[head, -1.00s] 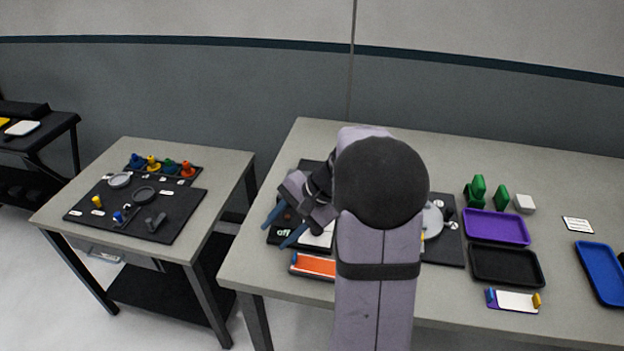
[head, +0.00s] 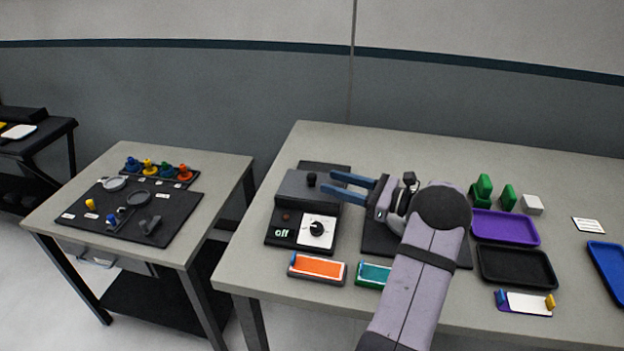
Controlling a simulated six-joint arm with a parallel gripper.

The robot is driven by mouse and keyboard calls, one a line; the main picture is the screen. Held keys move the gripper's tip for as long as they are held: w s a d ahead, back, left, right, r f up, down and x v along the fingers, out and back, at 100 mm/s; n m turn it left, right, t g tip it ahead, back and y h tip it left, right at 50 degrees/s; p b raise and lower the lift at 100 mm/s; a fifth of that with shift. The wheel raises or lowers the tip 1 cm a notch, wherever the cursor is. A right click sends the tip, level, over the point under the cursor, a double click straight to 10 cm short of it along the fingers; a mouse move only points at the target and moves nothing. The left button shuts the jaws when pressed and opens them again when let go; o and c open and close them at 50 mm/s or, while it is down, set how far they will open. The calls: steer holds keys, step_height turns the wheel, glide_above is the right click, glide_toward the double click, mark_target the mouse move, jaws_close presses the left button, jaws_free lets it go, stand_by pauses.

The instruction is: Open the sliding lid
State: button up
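A dark box (head: 285,216) on the main table has a grey lid (head: 291,186) over its back part, with a small black knob (head: 311,180) standing on it. I take this grey cover to be the sliding lid; it lies over the box. My gripper (head: 332,183), with two blue fingers, is open and empty at the right of the lid. The fingers point left towards the knob, and the tips look a short way from it; I cannot tell their height.
Orange (head: 318,267) and teal (head: 374,273) blocks lie in front. Purple (head: 503,228) and black (head: 516,266) trays are at the right. A dark panel behind my arm is partly hidden.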

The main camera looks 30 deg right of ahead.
mark_target(312, 175)
steer(key=shift+p+x, duration=1.15)
steer(key=shift+x, duration=2.45)
jaws_close()
steer(key=shift+w, duration=0.1)
